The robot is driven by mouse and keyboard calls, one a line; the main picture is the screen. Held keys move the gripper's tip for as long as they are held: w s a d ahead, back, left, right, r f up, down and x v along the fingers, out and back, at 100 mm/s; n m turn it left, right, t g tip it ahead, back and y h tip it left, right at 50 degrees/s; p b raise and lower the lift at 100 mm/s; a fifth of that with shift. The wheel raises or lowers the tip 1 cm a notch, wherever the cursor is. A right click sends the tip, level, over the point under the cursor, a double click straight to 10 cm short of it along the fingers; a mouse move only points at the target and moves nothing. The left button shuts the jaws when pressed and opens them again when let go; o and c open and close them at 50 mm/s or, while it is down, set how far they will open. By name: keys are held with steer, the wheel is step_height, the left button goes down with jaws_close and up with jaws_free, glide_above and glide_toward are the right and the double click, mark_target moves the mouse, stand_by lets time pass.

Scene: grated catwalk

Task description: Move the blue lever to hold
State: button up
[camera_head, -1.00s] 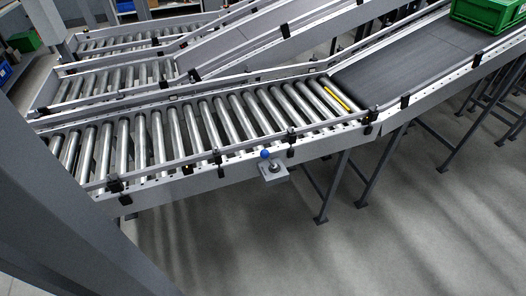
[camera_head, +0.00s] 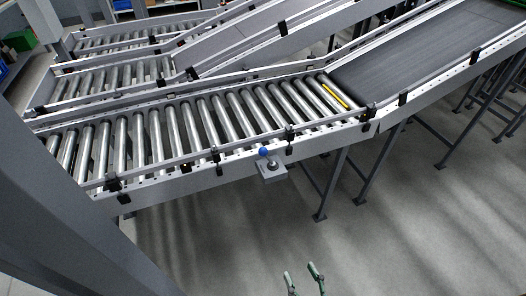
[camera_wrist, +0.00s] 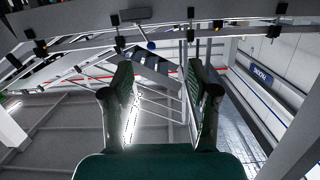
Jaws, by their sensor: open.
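The blue lever shows as a blue ball knob (camera_head: 262,152) on a small grey box (camera_head: 271,171), fixed to the front side rail of the roller conveyor. Any hold marking is too small to read. In the wrist view the blue knob (camera_wrist: 151,46) appears ahead, between the tips of my fingers in the picture. My gripper (camera_head: 303,277) shows at the bottom edge of the head view, well below the lever in the picture and apart from it. In the wrist view its two dark green fingers (camera_wrist: 156,48) are spread wide with nothing between them.
The roller conveyor (camera_head: 150,140) runs behind the lever and joins a dark belt (camera_head: 420,65) at right. Black brackets (camera_head: 216,155) line its rail near the lever. Dark support legs (camera_head: 330,185) stand to the right. The grey floor (camera_head: 220,235) in front is clear.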

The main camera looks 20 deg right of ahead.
steer(key=w+d+r+m+t+h, duration=0.1)
steer(key=w, duration=1.5)
steer(key=m+h, duration=0.2)
glide_toward(264, 155)
steer(key=w, duration=0.1)
steer(key=shift+t, duration=0.4)
steer(key=w, duration=0.3)
steer(key=w+d, duration=0.1)
steer(key=w, duration=0.3)
steer(key=w+d, duration=0.1)
steer(key=w, duration=0.2)
steer(key=shift+w+f, duration=0.3)
steer(key=shift+f, duration=0.05)
jaws_close()
